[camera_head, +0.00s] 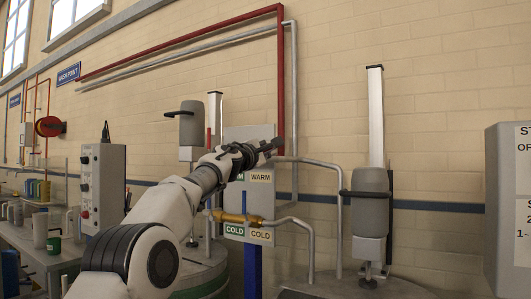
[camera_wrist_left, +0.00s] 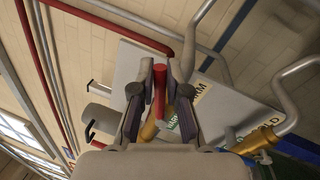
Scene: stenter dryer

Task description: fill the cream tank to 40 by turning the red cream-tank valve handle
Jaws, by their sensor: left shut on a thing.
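My left gripper (camera_head: 268,147) is at the valve panel's upper part, with its arm reaching across the middle of the head view. In the left wrist view its two fingers (camera_wrist_left: 160,76) are shut on a red valve handle (camera_wrist_left: 160,92), which lies between them. A brass valve body (camera_wrist_left: 150,131) shows just below the handle, partly hidden by the gripper. In the head view the arm hides most of this valve. The cream WARM label (camera_head: 260,177) is just below the gripper. No level readout can be read. My right gripper is not in view.
The grey panel (camera_head: 236,135) carries a lower brass valve (camera_head: 237,218) with COLD labels. Bent grey pipes (camera_head: 340,200) run right of it. A mixer (camera_head: 370,190) stands at right, near a grey cabinet (camera_head: 508,200). A control box (camera_head: 103,185) and cluttered bench are at left.

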